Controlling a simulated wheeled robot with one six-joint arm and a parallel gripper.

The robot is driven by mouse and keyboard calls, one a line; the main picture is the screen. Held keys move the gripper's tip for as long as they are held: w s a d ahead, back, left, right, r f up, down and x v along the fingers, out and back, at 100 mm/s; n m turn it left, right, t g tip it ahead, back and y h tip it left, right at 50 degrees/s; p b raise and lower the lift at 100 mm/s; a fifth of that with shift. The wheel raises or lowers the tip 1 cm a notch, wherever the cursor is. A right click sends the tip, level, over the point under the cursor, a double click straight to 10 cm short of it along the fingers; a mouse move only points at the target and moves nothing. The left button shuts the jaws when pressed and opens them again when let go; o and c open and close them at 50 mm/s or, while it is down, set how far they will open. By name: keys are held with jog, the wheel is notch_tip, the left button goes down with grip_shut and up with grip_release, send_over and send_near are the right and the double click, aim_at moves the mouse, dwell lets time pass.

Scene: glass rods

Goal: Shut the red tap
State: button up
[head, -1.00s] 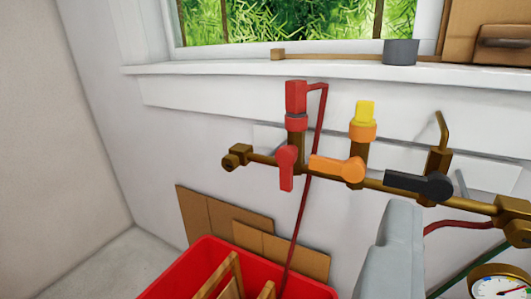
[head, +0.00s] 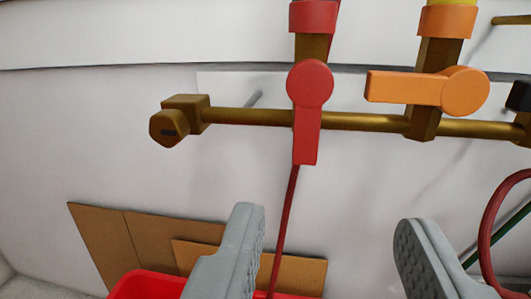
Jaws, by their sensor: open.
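The red tap (head: 308,95) sits on the brass pipe in the upper middle of the head view. Its lever hangs straight down, across the line of the pipe. My gripper (head: 325,240) is open, with one grey finger at the lower left and the other at the lower right. The fingers are below the red lever in the picture, one on each side of it, and nothing is held between them. The lever appears apart from both fingers.
An orange tap (head: 435,90) with its lever pointing left is to the right of the red one. A thin red hose (head: 285,225) runs down between my fingers. Cardboard (head: 130,240) leans on the wall above a red crate (head: 148,285).

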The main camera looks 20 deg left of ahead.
aim_at(307, 121)
jog(key=x, duration=1.1)
jog(key=f+x, duration=0.1)
jog(key=x, duration=0.5)
jog(key=shift+w+a, duration=0.25)
jog(key=shift+a, duration=0.1)
grip_shut()
